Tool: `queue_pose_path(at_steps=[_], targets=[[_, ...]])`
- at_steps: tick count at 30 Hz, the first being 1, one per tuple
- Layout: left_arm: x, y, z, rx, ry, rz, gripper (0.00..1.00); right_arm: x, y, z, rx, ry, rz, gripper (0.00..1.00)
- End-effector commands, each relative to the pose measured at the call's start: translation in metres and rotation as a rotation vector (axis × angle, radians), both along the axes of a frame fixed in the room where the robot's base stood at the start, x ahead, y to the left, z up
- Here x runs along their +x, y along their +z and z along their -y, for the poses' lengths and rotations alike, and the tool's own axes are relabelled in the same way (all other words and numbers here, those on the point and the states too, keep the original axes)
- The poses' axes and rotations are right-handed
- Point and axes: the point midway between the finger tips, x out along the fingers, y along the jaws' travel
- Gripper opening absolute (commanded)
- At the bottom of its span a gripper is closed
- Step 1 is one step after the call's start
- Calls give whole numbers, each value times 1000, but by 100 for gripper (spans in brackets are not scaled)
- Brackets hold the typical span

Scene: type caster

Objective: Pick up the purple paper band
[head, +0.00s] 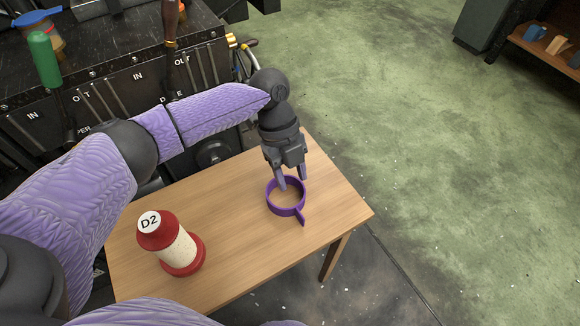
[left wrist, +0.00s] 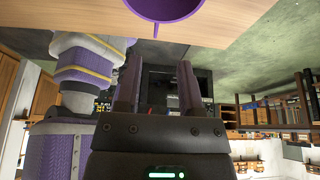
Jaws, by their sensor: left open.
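The purple paper band (head: 286,211) is a ring with a short tail, lying on the wooden table (head: 240,243) near its right end. It also shows at the top edge of the left wrist view (left wrist: 165,8), partly cut off and beyond the fingertips. My left gripper (head: 293,185) points down at the band's far side, with its fingers apart and nothing between them. In the head view the fingers overlap the far rim; I cannot tell whether they touch it. The open fingers also show in the left wrist view (left wrist: 159,60). My right gripper is not in view.
A red and cream container (head: 178,249) marked D2 stands on the table left of the band. The tabletop between container and band is clear.

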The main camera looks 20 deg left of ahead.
Motion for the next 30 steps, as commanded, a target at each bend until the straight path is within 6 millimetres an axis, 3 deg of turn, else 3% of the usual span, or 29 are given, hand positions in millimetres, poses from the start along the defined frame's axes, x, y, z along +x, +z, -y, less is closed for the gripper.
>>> queue_pose_path(at_steps=[5,15,23,26,30], targets=[[-6,-19,5,2,-23,-6,49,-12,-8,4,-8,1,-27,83],[-23,-87,24,2,-18,-6,49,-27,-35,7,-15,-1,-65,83],[-24,-91,27,2,-15,-3,49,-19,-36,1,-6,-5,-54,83],[-24,-91,27,2,-15,-3,34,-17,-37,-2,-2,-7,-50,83],[-24,-91,27,2,-15,-3,4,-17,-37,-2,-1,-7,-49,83]])
